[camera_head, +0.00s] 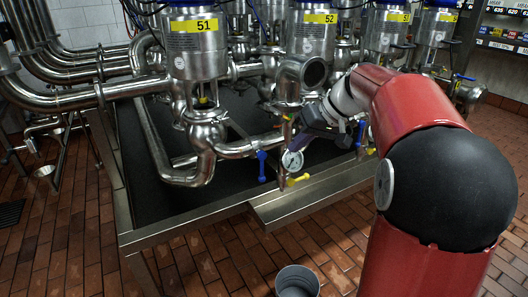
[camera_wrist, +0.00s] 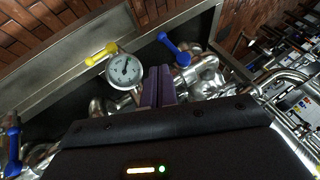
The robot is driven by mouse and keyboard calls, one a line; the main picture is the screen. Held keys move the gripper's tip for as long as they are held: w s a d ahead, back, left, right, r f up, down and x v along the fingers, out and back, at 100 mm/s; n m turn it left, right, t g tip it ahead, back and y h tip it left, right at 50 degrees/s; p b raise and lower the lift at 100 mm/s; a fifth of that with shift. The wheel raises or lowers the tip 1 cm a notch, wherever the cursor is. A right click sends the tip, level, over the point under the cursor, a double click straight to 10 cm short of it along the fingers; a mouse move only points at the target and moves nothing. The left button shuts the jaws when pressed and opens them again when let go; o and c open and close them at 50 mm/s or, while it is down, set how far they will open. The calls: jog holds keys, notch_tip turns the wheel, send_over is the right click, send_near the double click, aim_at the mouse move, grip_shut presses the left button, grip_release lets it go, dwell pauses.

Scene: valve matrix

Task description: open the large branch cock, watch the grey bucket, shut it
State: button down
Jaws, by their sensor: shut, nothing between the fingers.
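My gripper (camera_head: 300,137) is at the pipework under valve 52, just above a round gauge (camera_head: 292,160). In the wrist view its purple fingers (camera_wrist: 159,84) are shut and empty, with the gauge (camera_wrist: 124,71) to their left. A blue lever (camera_head: 261,166) hangs down left of the gauge. A yellow lever (camera_head: 298,180) sticks out just below it. The wrist view shows a yellow lever (camera_wrist: 101,54) and a blue lever (camera_wrist: 173,48) beyond the fingertips. I cannot tell which lever is the large branch cock. The grey bucket (camera_head: 297,282) stands on the floor, cut by the bottom edge.
Steel valve bodies and pipes crowd the black-topped frame. Its steel edge (camera_head: 200,216) runs along the front. Another blue lever (camera_head: 361,132) and yellow lever (camera_head: 371,151) sit right of my gripper. The brick floor (camera_head: 215,262) in front is clear around the bucket.

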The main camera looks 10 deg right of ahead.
aim_at(262, 167)
jog(key=x, duration=1)
jog(key=shift+a+f+y+b, duration=0.15)
jog(key=shift+f+y+b, duration=0.05)
jog(key=shift+y+b, duration=0.5)
jog(key=y+b, duration=0.1)
jog(key=y, duration=0.1)
jog(key=a+m+y+b, duration=0.1)
jog(key=a+m+g+y+b, duration=0.1)
jog(key=y, duration=0.1)
jog(key=shift+s+a+f+y, duration=0.15)
jog(key=shift+s+f+y, duration=0.15)
jog(key=shift+s+f, duration=0.1)
dwell(0.3)
jog(key=shift+a, duration=0.1)
dwell(0.7)
